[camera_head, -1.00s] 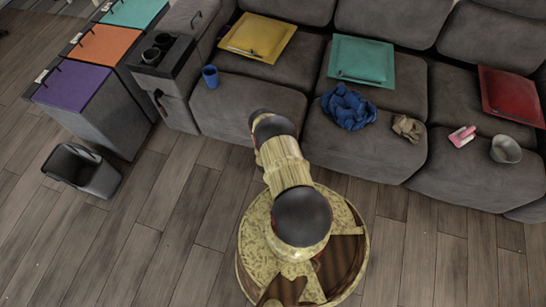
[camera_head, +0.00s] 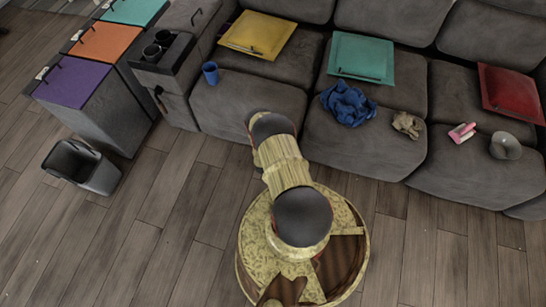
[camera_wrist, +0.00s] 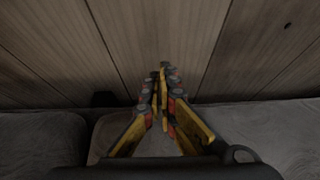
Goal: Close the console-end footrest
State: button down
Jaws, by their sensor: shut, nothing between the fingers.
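The console-end footrest (camera_head: 247,108) is the grey upholstered front of the left seat, beside the console (camera_head: 165,65) with its two cup holders. My arm partly covers its lower right, and I cannot tell how far it stands out. My gripper (camera_wrist: 163,72) is shut and empty in the wrist view, with its fingertips over the plank floor. Grey upholstery (camera_wrist: 40,137) lies along the bottom of that view, on both sides of the fingers. My gripper is hidden behind my arm in the head view.
A blue cup (camera_head: 210,73) and a yellow cushion (camera_head: 257,36) are on the left seat. A blue cloth (camera_head: 348,104) lies on the middle seat. A dark bin (camera_head: 82,167) stands on the floor at left, near colored-lid boxes (camera_head: 73,83). The floor in front is clear.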

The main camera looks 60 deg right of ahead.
jog(key=s+a+p, duration=0.1)
jog(key=a, duration=0.2)
jog(key=s+a+p, duration=0.1)
jog(key=a, duration=0.2)
jog(key=s+a+p, duration=0.1)
jog(key=a, duration=0.3)
jog(key=shift+s+f, duration=0.2)
jog(key=shift+s, duration=0.1)
jog(key=shift+s+a+f, duration=0.1)
jog(key=shift+s+a, duration=0.1)
jog(key=shift+a, duration=0.15)
